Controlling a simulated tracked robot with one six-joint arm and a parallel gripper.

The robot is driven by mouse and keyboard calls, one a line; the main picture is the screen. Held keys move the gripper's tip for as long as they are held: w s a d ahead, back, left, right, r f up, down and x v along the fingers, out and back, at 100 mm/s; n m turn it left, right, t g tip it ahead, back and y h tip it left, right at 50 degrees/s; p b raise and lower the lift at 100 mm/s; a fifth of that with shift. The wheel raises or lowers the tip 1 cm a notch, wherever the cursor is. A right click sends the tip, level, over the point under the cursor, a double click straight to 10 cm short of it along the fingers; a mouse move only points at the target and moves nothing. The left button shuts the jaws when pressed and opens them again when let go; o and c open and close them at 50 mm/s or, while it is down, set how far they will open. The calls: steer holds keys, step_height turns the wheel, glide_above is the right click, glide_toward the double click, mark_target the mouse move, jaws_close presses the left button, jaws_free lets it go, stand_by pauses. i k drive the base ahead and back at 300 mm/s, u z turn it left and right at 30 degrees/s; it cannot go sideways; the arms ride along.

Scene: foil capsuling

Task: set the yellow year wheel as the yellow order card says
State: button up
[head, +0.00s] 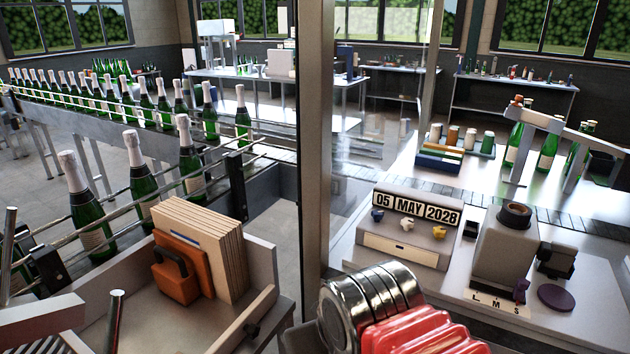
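The date unit (405,228) is a grey box on the white bench at the right, reading 05 MAY 2028 in its windows. Three small knobs sit below the windows: a blue one (377,215), a white one (407,224) and a yellow one (438,232). The yellow knob, which I take for the year wheel, sits below the 2028 window (442,214). I cannot make out a yellow order card in this view. A pale panel (401,250) on the unit's front shows no readable writing. My gripper does not show.
A metal post (314,130) rises left of the bench. A grey machine (505,250) with an L M S scale (497,301) stands right of the date unit, near a purple disc (556,298).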

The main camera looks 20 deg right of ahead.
mark_target(439, 231)
steer(key=z, duration=1.35)
